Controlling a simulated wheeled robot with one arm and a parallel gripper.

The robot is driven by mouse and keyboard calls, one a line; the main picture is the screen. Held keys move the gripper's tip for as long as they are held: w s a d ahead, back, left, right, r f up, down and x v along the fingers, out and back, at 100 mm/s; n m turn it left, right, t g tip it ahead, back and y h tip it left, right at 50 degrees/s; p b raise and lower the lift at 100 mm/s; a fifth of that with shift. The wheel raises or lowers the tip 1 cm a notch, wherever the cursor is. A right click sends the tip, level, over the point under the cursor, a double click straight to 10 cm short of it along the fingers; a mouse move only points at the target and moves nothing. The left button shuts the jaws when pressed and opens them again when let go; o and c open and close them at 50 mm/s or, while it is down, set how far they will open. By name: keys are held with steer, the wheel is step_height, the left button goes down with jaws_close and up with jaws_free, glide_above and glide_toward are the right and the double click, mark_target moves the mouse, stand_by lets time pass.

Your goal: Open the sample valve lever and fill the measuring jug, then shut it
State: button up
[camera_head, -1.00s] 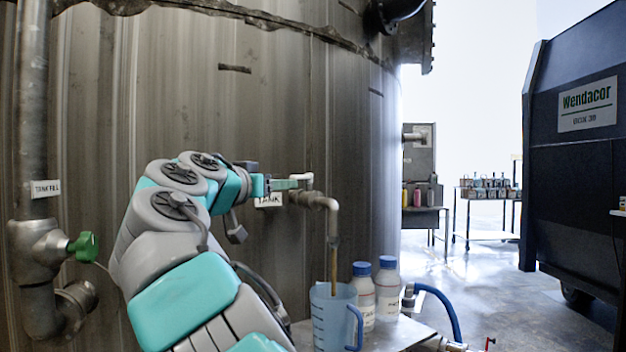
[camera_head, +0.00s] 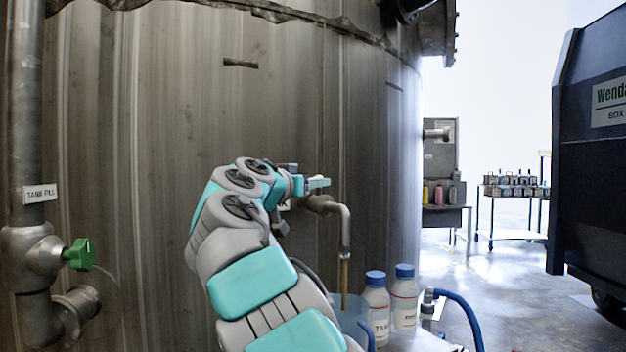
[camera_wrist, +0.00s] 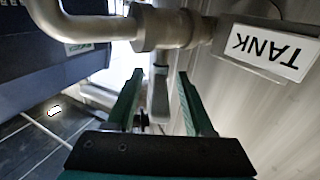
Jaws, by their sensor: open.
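The outlet pipe (camera_head: 345,222) bends down from the tank wall, and a brown stream (camera_head: 344,272) runs from its end. The blue measuring jug (camera_head: 352,312) stands below it, mostly hidden behind my arm; its fill level cannot be seen. My gripper (camera_head: 318,183) is at the valve above the pipe. In the wrist view my gripper (camera_wrist: 160,74) is open, with one finger on each side of the grey valve lever (camera_wrist: 160,98). I cannot tell whether either finger touches the lever.
Two blue-capped bottles (camera_head: 376,310) (camera_head: 405,298) stand beside the jug. A blue hose (camera_head: 463,312) curves at their right. A green-handled valve (camera_head: 79,254) is on the left pipe. A TANK sign (camera_wrist: 270,50) is close to the gripper. Open floor lies behind at right.

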steer(key=shift+w+d, duration=0.15)
steer(key=shift+w, duration=0.15)
jaws_close()
stand_by(0.3)
stand_by(1.0)
